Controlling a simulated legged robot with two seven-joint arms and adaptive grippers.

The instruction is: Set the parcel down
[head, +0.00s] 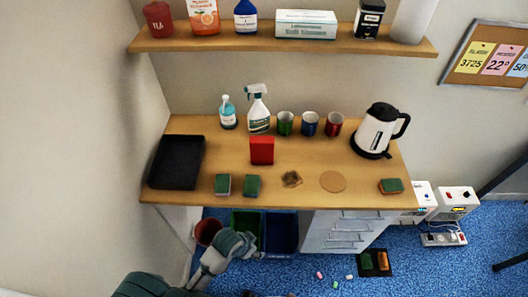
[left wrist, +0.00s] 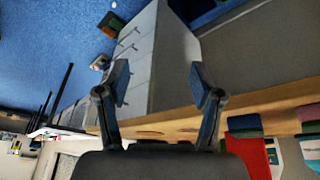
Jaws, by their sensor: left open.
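A red box-shaped packet (head: 262,150) stands upright on the wooden table (head: 215,150), near its middle; it may be the parcel, but I cannot tell for sure. In the left wrist view a red block (left wrist: 249,158) shows at the lower right. My left gripper (head: 236,244) is below the front edge of the table, in front of the bins. In the left wrist view its two fingers (left wrist: 160,82) are spread apart with nothing between them. My right gripper is in neither view.
A black tray (head: 176,162), several sponges (head: 252,185), a cork disc (head: 333,181), cups (head: 310,123), bottles (head: 258,110) and a kettle (head: 377,131) stand on the table. Red, green and blue bins (head: 281,232) and drawers (head: 340,233) are below.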

